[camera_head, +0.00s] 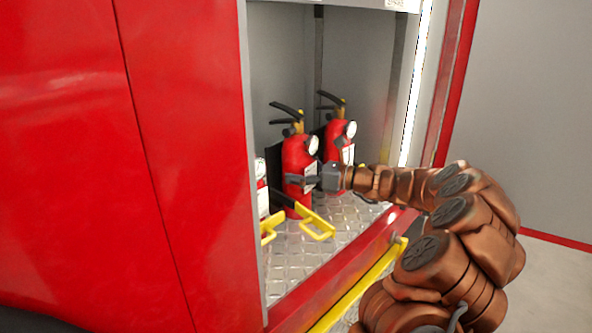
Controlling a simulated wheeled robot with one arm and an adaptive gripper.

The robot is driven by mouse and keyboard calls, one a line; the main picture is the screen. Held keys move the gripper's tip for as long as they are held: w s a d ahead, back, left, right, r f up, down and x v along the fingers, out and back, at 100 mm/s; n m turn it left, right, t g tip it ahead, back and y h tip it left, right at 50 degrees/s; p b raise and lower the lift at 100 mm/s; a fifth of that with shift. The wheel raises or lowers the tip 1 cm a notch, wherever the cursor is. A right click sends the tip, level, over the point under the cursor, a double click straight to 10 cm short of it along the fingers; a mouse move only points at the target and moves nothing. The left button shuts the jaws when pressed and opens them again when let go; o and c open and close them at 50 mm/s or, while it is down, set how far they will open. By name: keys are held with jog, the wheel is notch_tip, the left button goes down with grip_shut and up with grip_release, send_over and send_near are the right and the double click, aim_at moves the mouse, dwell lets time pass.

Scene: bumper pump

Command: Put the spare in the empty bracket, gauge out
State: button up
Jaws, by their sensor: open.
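Two red fire extinguishers with black levers stand upright in the open truck locker: a middle one (296,150) and a right one (334,132). A third, at the left (262,188), is mostly hidden by the locker's edge. I cannot tell which is the spare. Round white gauges on the middle (312,146) and right (351,129) extinguishers face the opening. My gripper (304,180) is open, at the middle extinguisher's body near its label; contact is unclear. A yellow bracket latch (317,223) sits open in front of the middle extinguisher. No empty bracket is clearly visible.
Another yellow latch (268,232) is at the left. The locker floor (295,262) is bare diamond plate at the front. A red sill and yellow rail (360,288) edge the opening. The red truck panel (180,150) bounds the left, a white door frame (414,90) the right.

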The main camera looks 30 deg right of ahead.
jog(key=shift+f, duration=0.15)
jog(key=shift+s, duration=0.1)
jog(key=v, duration=1.2)
